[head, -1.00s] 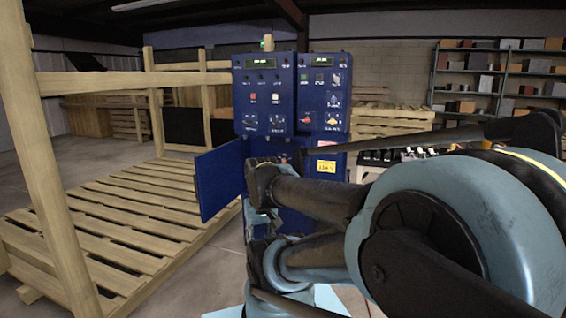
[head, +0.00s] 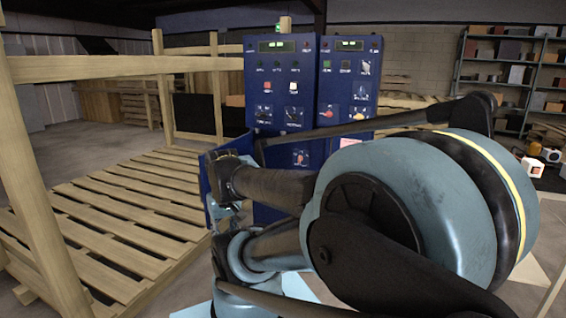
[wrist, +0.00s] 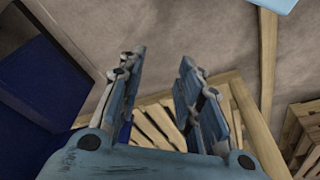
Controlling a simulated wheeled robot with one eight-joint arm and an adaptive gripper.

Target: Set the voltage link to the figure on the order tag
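The blue control cabinet (head: 276,78) stands upright ahead of me in the head view, with green displays, buttons and knobs. Its open blue door (head: 211,190) juts out at the lower left, partly behind my arm. A small red control (head: 300,158) shows low on the cabinet front. The voltage link cannot be made out, and the order tag is hidden behind my arm. In the wrist view my gripper (wrist: 162,60) is open and empty, its two fingers apart. A dark blue panel (wrist: 40,70) lies left of the fingers, apart from them.
A wooden pallet frame (head: 110,215) with posts and rails fills the left side. Shelves with boxes (head: 510,75) stand at the back right. Small items lie near the right edge. Grey floor shows between the pallet and the cabinet.

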